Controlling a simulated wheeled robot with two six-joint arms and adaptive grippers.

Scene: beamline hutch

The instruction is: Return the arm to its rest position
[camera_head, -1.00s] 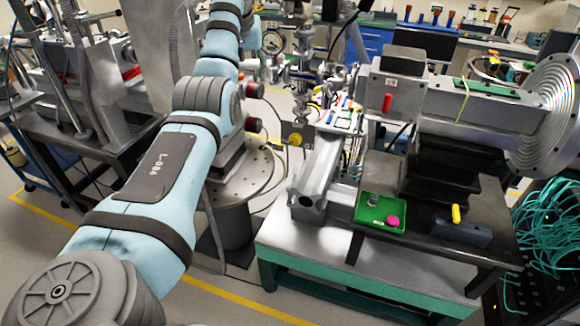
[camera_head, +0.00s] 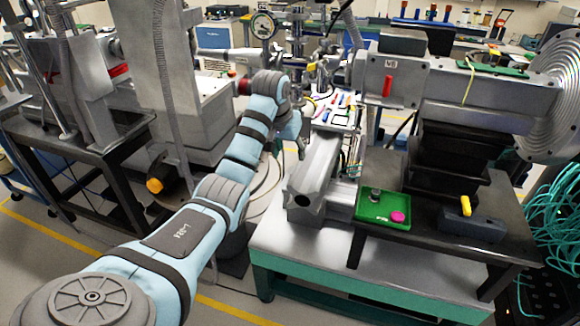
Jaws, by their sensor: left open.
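My left arm, light blue with grey joints, comes in from the lower left and reaches up to the middle of the head view. Its wrist bends down beside the beamline hardware. My left gripper (camera_head: 301,147) is small and partly hidden at the arm's end, just left of the metal rail (camera_head: 318,172). It is open, and I see nothing held in it. My right gripper is not in view.
A green tray (camera_head: 368,216) with a pink round piece (camera_head: 397,217) and a small grey piece (camera_head: 375,195) sits on the black table at right. Teal cables (camera_head: 557,225) hang far right.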

